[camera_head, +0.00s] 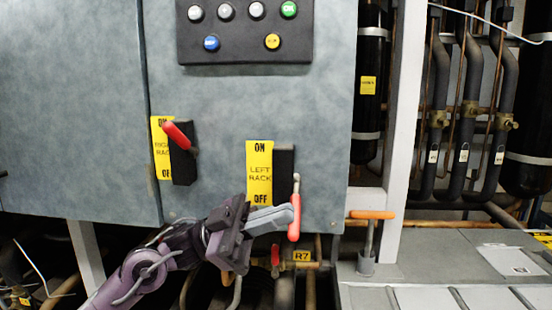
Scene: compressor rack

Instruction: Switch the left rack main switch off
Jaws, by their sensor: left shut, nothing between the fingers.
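The left rack main switch has a black base (284,168) beside a yellow label (259,172) marked ON at the top, LEFT RACK, and OFF at the bottom. Its red handle (295,218) points down, at and below the OFF end. My left gripper (288,213) is shut and empty, its grey fingertips just left of the red handle. I cannot tell whether they touch it. My right gripper is not in view.
The right rack switch (181,153) is to the left, its red handle tilted up toward ON. A button panel (245,32) is above. An orange-handled valve (372,215) stands right of the cabinet.

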